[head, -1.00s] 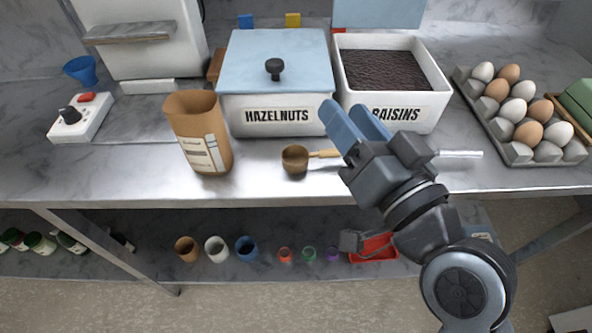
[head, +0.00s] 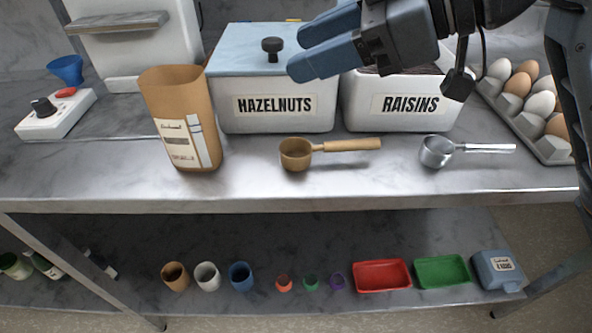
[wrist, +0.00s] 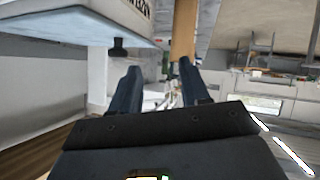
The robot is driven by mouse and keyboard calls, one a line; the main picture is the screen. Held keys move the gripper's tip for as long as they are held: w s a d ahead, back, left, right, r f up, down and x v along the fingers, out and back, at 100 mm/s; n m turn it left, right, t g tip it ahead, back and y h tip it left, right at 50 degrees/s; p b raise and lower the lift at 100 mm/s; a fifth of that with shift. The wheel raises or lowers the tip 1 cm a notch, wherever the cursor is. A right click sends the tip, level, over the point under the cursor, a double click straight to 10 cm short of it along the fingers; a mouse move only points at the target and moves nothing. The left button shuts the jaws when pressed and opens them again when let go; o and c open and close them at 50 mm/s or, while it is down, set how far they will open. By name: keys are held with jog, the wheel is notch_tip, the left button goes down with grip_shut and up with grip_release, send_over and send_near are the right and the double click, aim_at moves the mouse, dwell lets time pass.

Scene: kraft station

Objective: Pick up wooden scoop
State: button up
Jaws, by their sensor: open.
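The wooden scoop (head: 296,154) lies on the metal counter in front of the hazelnuts bin, its light handle (head: 347,144) pointing right. My gripper (head: 296,52) is open and empty, raised in front of the hazelnuts bin's lid and pointing left, above and behind the scoop in the head view. In the wrist view its two dark fingers (wrist: 162,82) are apart with nothing between them. The scoop cannot be made out in the wrist view.
A metal scoop (head: 437,151) lies to the right. The hazelnuts bin (head: 275,119) and raisins bin (head: 400,118) stand behind. A kraft bag (head: 178,105) stands left, an egg tray (head: 552,148) right. Cups and trays sit on the lower shelf. The counter around the wooden scoop is clear.

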aim_at(359, 141)
jog(key=s+d+f+n+g+h+b, duration=0.25)
jog(key=d+f+h, duration=0.4)
jog(key=d, duration=0.35)
jog(key=w+a+f, duration=0.1)
jog(key=f, duration=0.1)
jog(key=w+a+f+b, duration=0.1)
jog(key=a+f+b, duration=0.1)
jog(key=f, duration=0.1)
jog(key=shift+w+a+f, duration=0.25)
jog(key=shift+w+f, duration=0.1)
jog(key=shift+w, duration=0.05)
grip_shut()
